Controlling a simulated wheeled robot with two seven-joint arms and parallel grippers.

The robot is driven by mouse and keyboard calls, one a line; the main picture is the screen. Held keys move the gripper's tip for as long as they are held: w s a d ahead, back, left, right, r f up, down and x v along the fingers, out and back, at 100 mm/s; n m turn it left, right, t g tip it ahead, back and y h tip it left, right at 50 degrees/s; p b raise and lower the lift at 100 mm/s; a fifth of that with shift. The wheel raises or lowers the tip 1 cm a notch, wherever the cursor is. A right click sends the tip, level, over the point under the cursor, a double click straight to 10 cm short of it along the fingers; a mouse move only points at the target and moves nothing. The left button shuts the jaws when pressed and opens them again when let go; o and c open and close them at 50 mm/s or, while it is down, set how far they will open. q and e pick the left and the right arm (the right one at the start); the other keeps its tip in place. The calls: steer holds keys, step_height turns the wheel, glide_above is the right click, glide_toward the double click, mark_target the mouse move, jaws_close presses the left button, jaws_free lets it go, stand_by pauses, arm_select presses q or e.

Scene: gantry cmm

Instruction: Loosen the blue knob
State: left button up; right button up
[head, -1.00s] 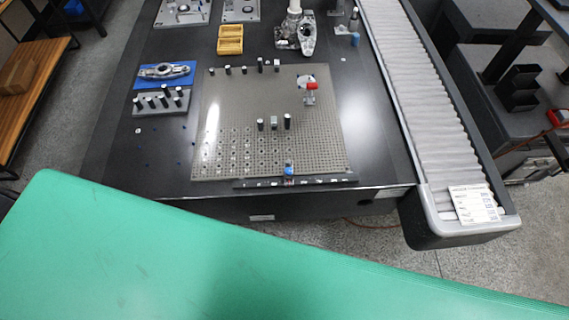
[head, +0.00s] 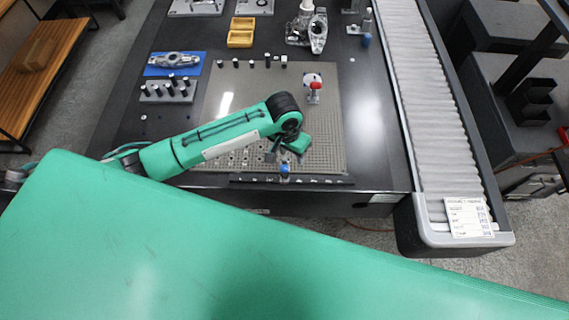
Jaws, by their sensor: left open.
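The blue knob (head: 284,168) sits at the front edge of the perforated grey plate, on a dark strip. My left arm reaches in from the left over the plate. My left gripper (head: 275,156) hangs just above and slightly left of the blue knob, with its jaws open and empty. A small gap seems to separate it from the knob, though the exact height is hard to tell. My right gripper is not in view.
A red knob (head: 315,86) stands on the plate (head: 335,140) behind. Several dark pins line its back edge. A pin rack (head: 168,97), a blue tray with a metal part (head: 172,63) and a yellow box (head: 241,32) lie further back. A roller conveyor (head: 430,110) runs along the right.

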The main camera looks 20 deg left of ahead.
mark_target(284, 168)
arm_select(q)
steer(key=shift+g+y, duration=0.3)
steer(key=shift+y, duration=0.3)
steer(key=f+p, duration=0.1)
steer(key=f, duration=0.2)
steer(key=a+f, duration=0.1)
steer(key=f, duration=0.2)
steer(key=a+f+p, duration=0.1)
steer(key=f, duration=0.2)
steer(key=shift+w+a+f+p, duration=0.2)
steer(key=shift+w+f+p, duration=0.05)
steer(key=shift+w+p, duration=0.1)
steer(key=shift+f, duration=0.6)
jaws_close()
